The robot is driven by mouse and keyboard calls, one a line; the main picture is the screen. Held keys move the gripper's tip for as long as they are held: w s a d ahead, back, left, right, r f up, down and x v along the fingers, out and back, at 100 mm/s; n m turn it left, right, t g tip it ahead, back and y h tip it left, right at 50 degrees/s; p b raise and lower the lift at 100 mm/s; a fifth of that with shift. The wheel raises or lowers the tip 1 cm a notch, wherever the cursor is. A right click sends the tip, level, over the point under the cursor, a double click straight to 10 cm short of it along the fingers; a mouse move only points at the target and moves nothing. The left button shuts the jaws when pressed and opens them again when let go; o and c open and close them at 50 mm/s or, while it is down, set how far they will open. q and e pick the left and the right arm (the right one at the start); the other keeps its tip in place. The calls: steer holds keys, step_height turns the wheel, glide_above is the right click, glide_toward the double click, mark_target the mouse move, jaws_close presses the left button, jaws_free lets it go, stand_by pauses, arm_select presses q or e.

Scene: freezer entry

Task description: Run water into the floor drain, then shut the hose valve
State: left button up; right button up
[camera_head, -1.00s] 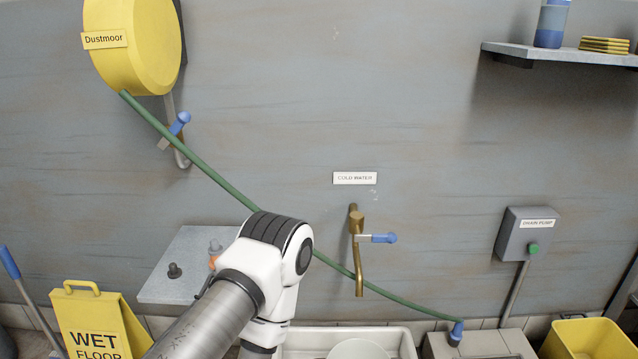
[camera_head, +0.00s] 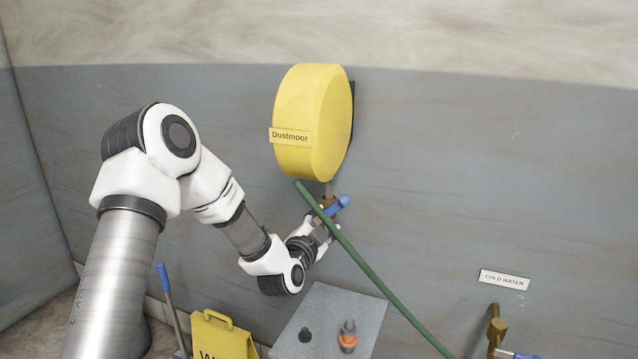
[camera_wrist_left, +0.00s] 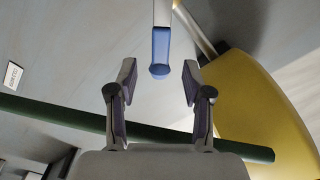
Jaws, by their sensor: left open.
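The green hose (camera_head: 385,285) runs from the reel down to the right. My left gripper (camera_head: 330,222) is at the valve, partly behind the hose. In the wrist view, the open left gripper (camera_wrist_left: 158,78) has the blue lever (camera_wrist_left: 160,48) between and just ahead of its fingertips; contact cannot be told. The hose (camera_wrist_left: 150,132) passes behind the fingers there. The hose's far end and the floor drain are out of view. My right gripper is not in view.
A brass cold water tap (camera_head: 495,328) with a blue handle is at the lower right under its label (camera_head: 504,280). A yellow wet floor sign (camera_head: 222,340) and blue-handled pole (camera_head: 172,310) stand lower left.

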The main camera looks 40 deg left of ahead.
mark_target(337, 207)
arm_select(q)
steer(key=shift+w+d+r, duration=0.4)
steer(key=shift+w+r, duration=0.1)
steer(key=shift+r, duration=0.3)
steer(key=x, duration=0.6)
steer(key=shift+w+a+f, duration=0.15)
steer(key=shift+w+f, duration=0.05)
steer(key=shift+f, duration=0.05)
steer(key=shift+w, duration=0.2)
jaws_close()
